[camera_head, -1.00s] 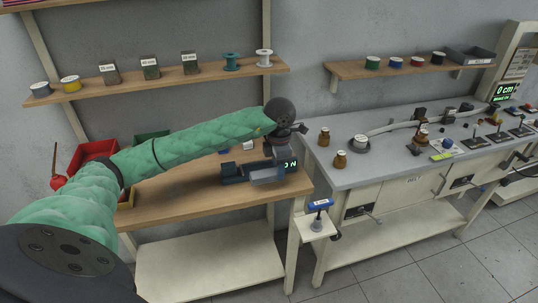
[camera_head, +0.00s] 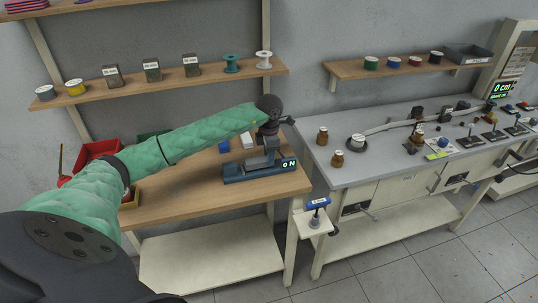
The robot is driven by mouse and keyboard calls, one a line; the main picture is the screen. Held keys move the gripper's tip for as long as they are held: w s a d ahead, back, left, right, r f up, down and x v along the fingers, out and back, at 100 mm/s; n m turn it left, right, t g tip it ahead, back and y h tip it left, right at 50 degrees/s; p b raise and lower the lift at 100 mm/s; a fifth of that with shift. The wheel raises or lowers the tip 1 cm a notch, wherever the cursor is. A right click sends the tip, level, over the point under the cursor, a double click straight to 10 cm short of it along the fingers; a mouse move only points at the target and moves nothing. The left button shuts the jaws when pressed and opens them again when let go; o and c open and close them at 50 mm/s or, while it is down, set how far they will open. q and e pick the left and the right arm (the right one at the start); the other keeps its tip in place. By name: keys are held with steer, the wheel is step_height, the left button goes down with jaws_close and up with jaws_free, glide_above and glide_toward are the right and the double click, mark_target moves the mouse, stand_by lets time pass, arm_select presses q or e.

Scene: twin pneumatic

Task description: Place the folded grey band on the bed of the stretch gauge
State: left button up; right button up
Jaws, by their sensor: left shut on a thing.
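My left gripper (camera_head: 272,139) reaches in from the left over the wooden bench. It points down just above a dark blue gauge (camera_head: 236,177) with a lit "0 N" readout, which looks like the stretch gauge. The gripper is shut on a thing. A small grey piece (camera_head: 258,162) under it, at the gauge's bed, looks like the folded grey band. I cannot tell whether it touches the bed; the gripper partly hides it. My right gripper is not in view.
A white block (camera_head: 247,141) and a blue piece (camera_head: 224,146) lie behind the gauge. A red bin (camera_head: 98,150) stands at the left. The bench front (camera_head: 185,203) is clear. At the right are a grey bench (camera_head: 380,170) and a blue-handled tool (camera_head: 318,203).

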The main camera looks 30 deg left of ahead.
arm_select(q)
steer(key=shift+f, duration=0.65)
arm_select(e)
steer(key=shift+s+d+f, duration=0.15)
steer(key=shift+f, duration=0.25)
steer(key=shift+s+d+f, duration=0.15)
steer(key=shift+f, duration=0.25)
arm_select(q)
steer(key=shift+f, duration=0.1)
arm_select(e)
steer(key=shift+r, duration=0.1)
arm_select(q)
steer(key=shift+f, duration=0.1)
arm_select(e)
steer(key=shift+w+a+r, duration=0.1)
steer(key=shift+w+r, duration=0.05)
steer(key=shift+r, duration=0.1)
arm_select(q)
steer(key=o, duration=1)
steer(key=shift+o, duration=0.2)
steer(key=shift+f, duration=0.1)
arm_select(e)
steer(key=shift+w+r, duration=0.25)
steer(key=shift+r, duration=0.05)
arm_select(q)
steer(key=shift+s, duration=0.1)
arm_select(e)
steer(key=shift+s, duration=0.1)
